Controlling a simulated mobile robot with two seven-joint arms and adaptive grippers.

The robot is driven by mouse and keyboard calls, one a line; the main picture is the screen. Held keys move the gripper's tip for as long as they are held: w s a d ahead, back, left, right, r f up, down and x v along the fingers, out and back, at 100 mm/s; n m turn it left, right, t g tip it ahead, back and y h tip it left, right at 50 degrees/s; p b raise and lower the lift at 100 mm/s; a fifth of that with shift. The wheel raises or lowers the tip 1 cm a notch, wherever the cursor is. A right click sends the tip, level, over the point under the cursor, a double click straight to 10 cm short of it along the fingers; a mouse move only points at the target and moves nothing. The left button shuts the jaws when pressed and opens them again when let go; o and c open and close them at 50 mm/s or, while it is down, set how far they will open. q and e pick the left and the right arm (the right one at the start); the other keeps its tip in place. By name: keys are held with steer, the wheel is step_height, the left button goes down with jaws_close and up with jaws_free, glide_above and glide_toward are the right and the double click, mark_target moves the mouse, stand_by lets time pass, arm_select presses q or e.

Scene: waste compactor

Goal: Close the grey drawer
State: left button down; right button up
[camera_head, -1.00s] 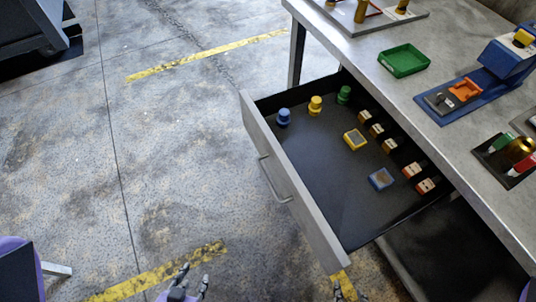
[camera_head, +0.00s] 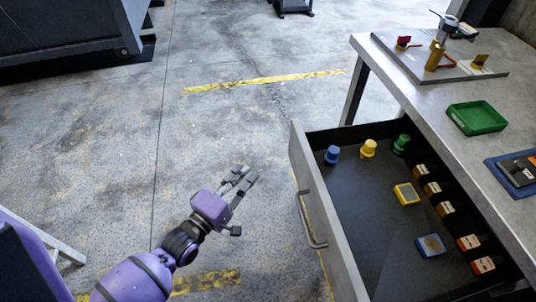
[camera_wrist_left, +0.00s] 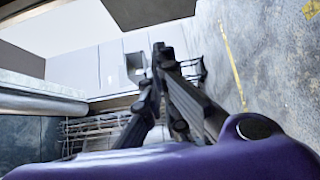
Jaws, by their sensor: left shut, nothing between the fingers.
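The grey drawer stands pulled out from under the workbench, with its grey front panel (camera_head: 323,215) facing left and a bar handle (camera_head: 308,222) on it. My left gripper (camera_head: 245,180) is shut and empty. It is in front of the drawer's front panel, to its left in the head view, and apart from it. In the left wrist view its dark fingers (camera_wrist_left: 160,62) come together at the tips. My right gripper is not in view.
The drawer holds blue, yellow and green knobs (camera_head: 368,149) and several small boxes (camera_head: 433,189). A green tray (camera_head: 476,118) lies on the workbench (camera_head: 420,92). Open floor with yellow lines lies left of the drawer.

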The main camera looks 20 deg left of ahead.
arm_select(q)
steer(key=d+x, duration=0.3)
steer(key=x, duration=0.9)
steer(key=shift+p, duration=0.35)
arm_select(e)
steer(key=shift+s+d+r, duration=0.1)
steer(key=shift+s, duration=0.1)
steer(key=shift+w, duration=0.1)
